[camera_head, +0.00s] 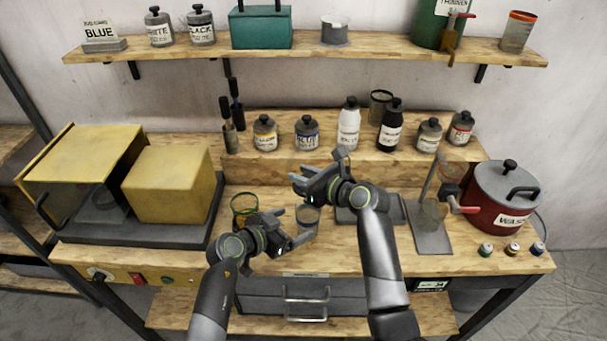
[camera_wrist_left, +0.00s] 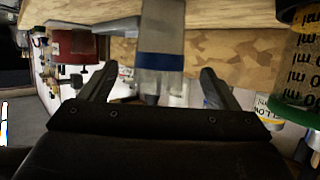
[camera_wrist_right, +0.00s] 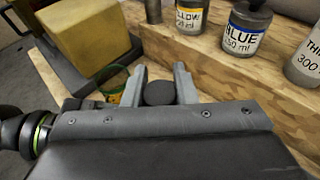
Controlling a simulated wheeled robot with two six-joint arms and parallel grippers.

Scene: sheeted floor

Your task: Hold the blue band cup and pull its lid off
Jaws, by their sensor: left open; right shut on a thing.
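The blue band cup (camera_head: 307,217) stands on the bench between my two grippers. In the left wrist view, the cup (camera_wrist_left: 162,50) appears upside down with its blue band clear. My left gripper (camera_head: 300,229) is open beside the cup; the cup shows between its fingers in the left wrist view, and contact cannot be told. My right gripper (camera_head: 299,183) is above the cup and shut on the lid's dark round knob (camera_wrist_right: 160,92). The right gripper hides the cup's top in the head view, and I cannot tell whether the lid still sits on the cup.
A green band cup (camera_head: 243,207) stands just left, close to my left gripper. A yellow box (camera_head: 173,184) is farther left. Several bottles stand on the raised step behind, including a blue-labelled one (camera_head: 307,133). A stand (camera_head: 430,225) and a red waste pot (camera_head: 501,199) are right.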

